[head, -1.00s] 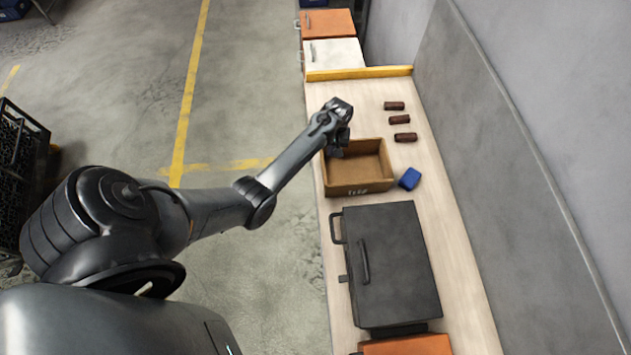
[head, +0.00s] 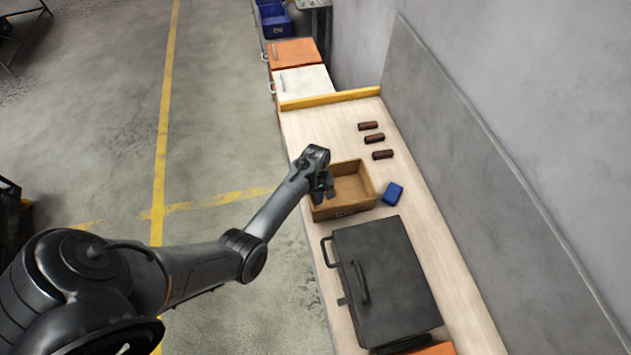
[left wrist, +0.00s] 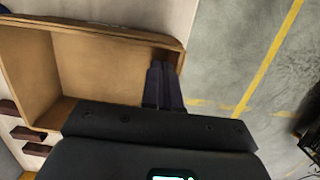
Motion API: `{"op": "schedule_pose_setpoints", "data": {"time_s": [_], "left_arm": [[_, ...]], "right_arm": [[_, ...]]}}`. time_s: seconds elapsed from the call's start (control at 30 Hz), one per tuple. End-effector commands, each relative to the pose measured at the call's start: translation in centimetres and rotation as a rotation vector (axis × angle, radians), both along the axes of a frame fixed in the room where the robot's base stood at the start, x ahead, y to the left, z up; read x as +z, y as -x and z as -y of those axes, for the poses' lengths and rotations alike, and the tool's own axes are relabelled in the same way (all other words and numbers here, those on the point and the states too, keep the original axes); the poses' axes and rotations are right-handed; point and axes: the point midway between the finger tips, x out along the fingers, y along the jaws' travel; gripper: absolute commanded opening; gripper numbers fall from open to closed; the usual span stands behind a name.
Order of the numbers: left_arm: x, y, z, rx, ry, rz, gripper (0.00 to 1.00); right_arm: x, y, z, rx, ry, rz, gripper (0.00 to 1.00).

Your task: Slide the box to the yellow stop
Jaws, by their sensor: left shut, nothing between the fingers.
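The open brown box (head: 347,207) stands on the light wooden bench, and its inside looks empty. It also shows in the left wrist view (left wrist: 100,35). The yellow stop (head: 330,98) is a low bar across the far end of the bench, with a clear gap between it and the box. My left gripper (head: 328,194) is shut and empty at the box's left, floor-side wall. In the left wrist view its fingers (left wrist: 160,68) overlap that wall near a corner. I cannot tell whether they touch the box. My right gripper is not in view.
Several dark brown cylinders (head: 374,138) lie on the bench beyond the box, toward the wall side. A blue block (head: 393,193) lies close to the box's right. A dark grey case (head: 385,275) with handles stands nearer than the box. Bare bench (head: 318,128) lies before the stop.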

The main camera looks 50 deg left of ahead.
Motion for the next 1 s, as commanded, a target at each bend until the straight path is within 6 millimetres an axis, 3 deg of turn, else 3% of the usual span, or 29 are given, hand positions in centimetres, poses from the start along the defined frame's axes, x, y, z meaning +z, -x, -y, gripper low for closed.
{"op": "schedule_pose_setpoints", "data": {"time_s": [0.2, 0.4, 0.87, 1.0], "left_arm": [[0.2, 1.5, 2.8, 0.000, 0.001, 0.000, 0.00], [-1.3, 1.3, 2.5, 0.000, 0.000, 0.001, 0.00], [-2.2, 1.6, 2.4, 0.001, -0.001, -0.003, 0.00], [-2.3, 1.2, 1.6, 0.002, -0.003, -0.003, 0.00]], "right_arm": [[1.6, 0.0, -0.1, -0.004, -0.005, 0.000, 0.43], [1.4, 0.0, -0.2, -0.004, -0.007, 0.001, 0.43], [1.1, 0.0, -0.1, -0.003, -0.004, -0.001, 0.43], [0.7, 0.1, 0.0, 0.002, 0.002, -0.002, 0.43]]}}
